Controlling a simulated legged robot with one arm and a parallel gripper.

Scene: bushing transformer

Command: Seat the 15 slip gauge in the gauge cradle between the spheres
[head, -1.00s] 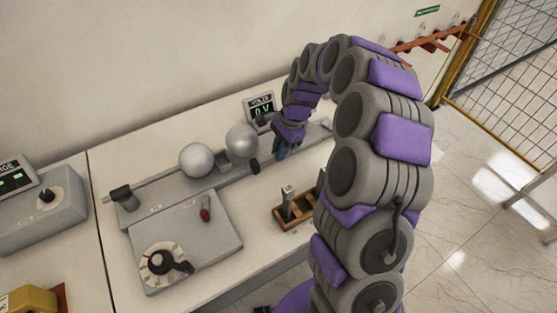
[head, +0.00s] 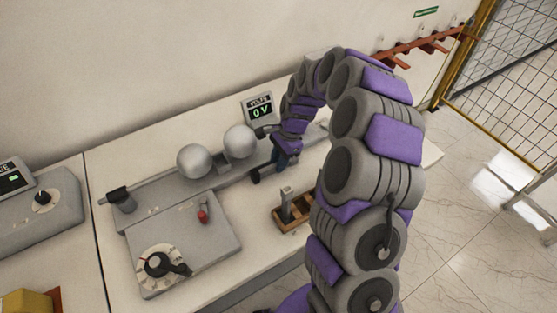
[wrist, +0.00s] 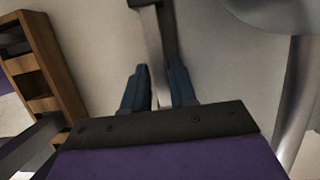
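The two metal spheres (head: 194,161) and (head: 239,141) stand on the long grey rail of the apparatus. My gripper (head: 281,162) is right of and below the right sphere. In the wrist view, its blue fingers (wrist: 157,84) flank a narrow metal bar (wrist: 150,45) with a dark end. I cannot tell whether that bar is a gauge or whether the fingers press on it.
The wooden rack (wrist: 42,75) is left in the wrist view, with open slots. A dark knob (head: 256,176) is left of my gripper. A volts display (head: 260,109) reads 0 V behind the rail.

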